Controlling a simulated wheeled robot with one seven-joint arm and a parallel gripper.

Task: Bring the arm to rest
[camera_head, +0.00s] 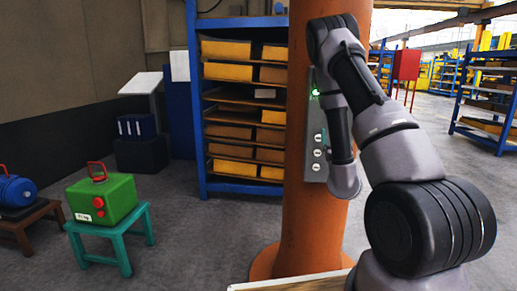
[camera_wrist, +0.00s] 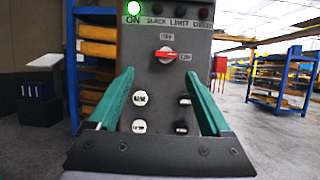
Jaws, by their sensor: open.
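My arm rises from the lower right of the head view, bends at the top and hangs down in front of an orange column (camera_head: 303,215). My gripper (camera_wrist: 160,76) shows in the wrist view with its two teal fingers wide apart and nothing between them. It faces a grey control panel (camera_wrist: 160,85), which also shows on the column in the head view (camera_head: 316,168). Whether the fingers touch the panel cannot be told.
A green box casting (camera_head: 118,200) stands on a teal stool (camera_head: 142,222). A blue casting (camera_head: 16,191) sits on a brown stool (camera_head: 28,215) at far left. A blue shelf rack (camera_head: 196,130) with yellow bins stands behind the column. Grey floor is open between stools and column.

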